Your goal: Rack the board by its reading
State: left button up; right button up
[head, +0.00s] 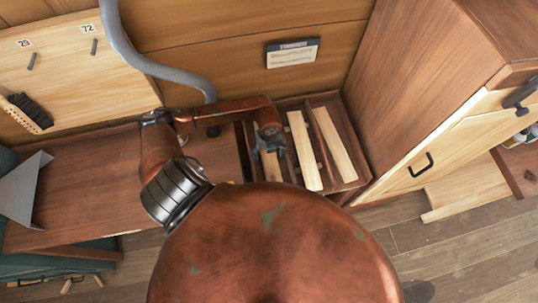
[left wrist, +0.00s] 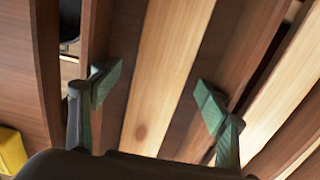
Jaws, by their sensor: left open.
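A dark wooden rack (head: 353,178) with upright dividers stands at the back, right of centre. Two pale boards, a middle one (head: 304,150) and a right one (head: 334,145), lie in its slots. A further pale board shows partly beneath my left gripper (head: 268,150). In the left wrist view, my left gripper (left wrist: 158,92) is open, with one fingertip on each side of a pale board (left wrist: 172,50) that has a dark knot. Whether the fingers touch it I cannot tell. Another board (left wrist: 275,90) lies to its right. No reading is visible on the boards. My right gripper is not in view.
A brown bench (head: 90,180) extends left of the rack. A pale wall panel has pegs labelled 29 (head: 25,43) and 72 (head: 88,28); a brush (head: 28,112) hangs below. A card (head: 292,53) is on the wall. A tall cabinet (head: 440,90) bounds the right side.

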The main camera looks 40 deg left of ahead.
pick_arm(q)
notch_tip(320, 180, up, 11)
dwell(0.3)
